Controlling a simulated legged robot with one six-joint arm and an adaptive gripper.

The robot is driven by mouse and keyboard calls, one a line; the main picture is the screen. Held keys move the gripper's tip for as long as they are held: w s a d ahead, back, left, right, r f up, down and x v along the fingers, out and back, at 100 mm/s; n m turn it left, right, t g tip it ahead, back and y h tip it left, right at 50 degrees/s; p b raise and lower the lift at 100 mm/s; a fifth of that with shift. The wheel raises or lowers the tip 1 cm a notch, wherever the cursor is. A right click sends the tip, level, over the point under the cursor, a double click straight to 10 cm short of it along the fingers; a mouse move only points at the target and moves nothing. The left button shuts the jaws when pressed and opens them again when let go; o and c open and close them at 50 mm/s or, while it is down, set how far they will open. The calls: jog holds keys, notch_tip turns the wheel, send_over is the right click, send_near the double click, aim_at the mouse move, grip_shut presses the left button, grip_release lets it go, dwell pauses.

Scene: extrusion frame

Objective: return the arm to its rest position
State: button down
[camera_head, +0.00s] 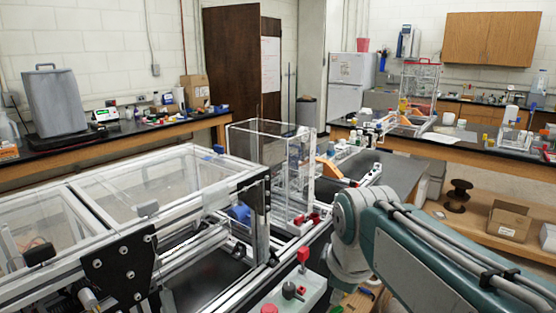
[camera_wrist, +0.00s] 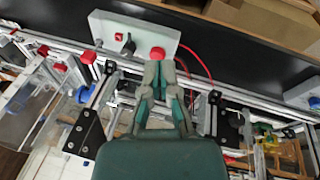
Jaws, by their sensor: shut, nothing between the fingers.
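My arm (camera_head: 430,250) reaches in from the lower right in the head view, with its rounded joint beside the extrusion frame (camera_head: 195,213). My gripper (camera_wrist: 159,82) shows only in the wrist view. Its two fingers are together and empty. The fingertips overlap the near edge of a pale control box (camera_wrist: 112,35) in the picture, close to its red button (camera_wrist: 157,53). I cannot tell how far apart they are in depth. In the head view my gripper cannot be made out.
The control box also shows in the head view (camera_head: 312,287), left of my arm. A clear-walled enclosure (camera_head: 258,165) stands on the frame behind it. Red clamps (camera_wrist: 88,57) and rails lie around my gripper. A cardboard box (camera_head: 508,220) sits on a low shelf at right.

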jog(key=s+d+f+m+t, duration=0.1)
jog(key=s+d+f+m, duration=0.1)
jog(key=s+m, duration=0.3)
jog(key=s+d+f+m+t, duration=0.1)
jog(key=s+d+f+m, duration=0.2)
jog(key=s+m, duration=0.3)
jog(key=shift+s+f+m+h, duration=0.25)
jog(key=shift+s+m+h, duration=0.05)
jog(key=shift+m, duration=0.7)
jog(key=shift+a, duration=0.1)
dwell(1.5)
